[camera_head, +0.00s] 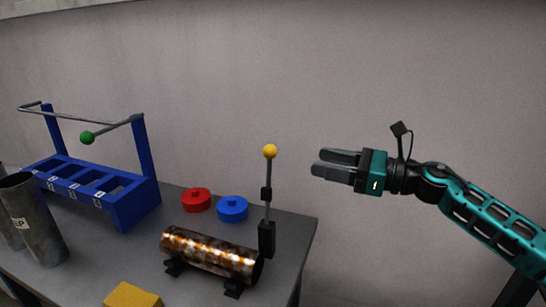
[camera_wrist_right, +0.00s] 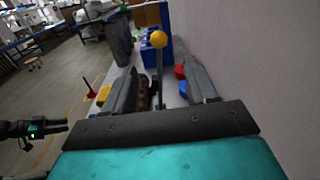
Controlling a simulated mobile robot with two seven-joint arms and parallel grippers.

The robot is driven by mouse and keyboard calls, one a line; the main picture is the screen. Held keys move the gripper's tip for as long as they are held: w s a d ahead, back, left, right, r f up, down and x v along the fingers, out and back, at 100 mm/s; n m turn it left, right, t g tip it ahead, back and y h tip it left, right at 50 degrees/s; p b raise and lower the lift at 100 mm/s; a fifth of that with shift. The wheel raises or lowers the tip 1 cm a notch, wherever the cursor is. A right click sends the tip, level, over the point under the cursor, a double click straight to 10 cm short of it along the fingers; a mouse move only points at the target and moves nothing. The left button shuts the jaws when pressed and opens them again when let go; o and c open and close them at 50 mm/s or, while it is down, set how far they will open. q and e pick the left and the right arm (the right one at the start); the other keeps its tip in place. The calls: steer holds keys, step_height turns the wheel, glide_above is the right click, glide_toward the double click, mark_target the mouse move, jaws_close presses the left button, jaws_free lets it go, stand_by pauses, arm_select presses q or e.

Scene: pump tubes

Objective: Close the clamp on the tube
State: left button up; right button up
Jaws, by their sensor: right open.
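The rusty, shiny tube (camera_head: 210,252) lies on its side on black supports at the table's front right. The clamp lever (camera_head: 267,205) stands upright from a black block at the tube's right end, topped by a yellow ball (camera_head: 270,151). My right gripper (camera_head: 318,162) is open and empty, in the air to the right of the lever, pointing left. In the right wrist view the yellow ball (camera_wrist_right: 158,39) and lever show between the open fingers (camera_wrist_right: 163,78), ahead of them. My left gripper (camera_wrist_right: 62,126) shows at the left of that view; its jaw gap is unclear.
A red disc (camera_head: 196,200) and a blue disc (camera_head: 232,209) lie behind the tube. A blue rack (camera_head: 133,207) with a green-knobbed bar stands left. Grey upright tubes (camera_head: 35,222) and a yellow block (camera_head: 132,296) are nearby. A wall is behind.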

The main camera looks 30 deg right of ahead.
mark_target(270, 149)
steer(key=shift+p+x, duration=1)
steer(key=shift+x, duration=5.4)
steer(key=shift+r, duration=0.1)
jaws_close()
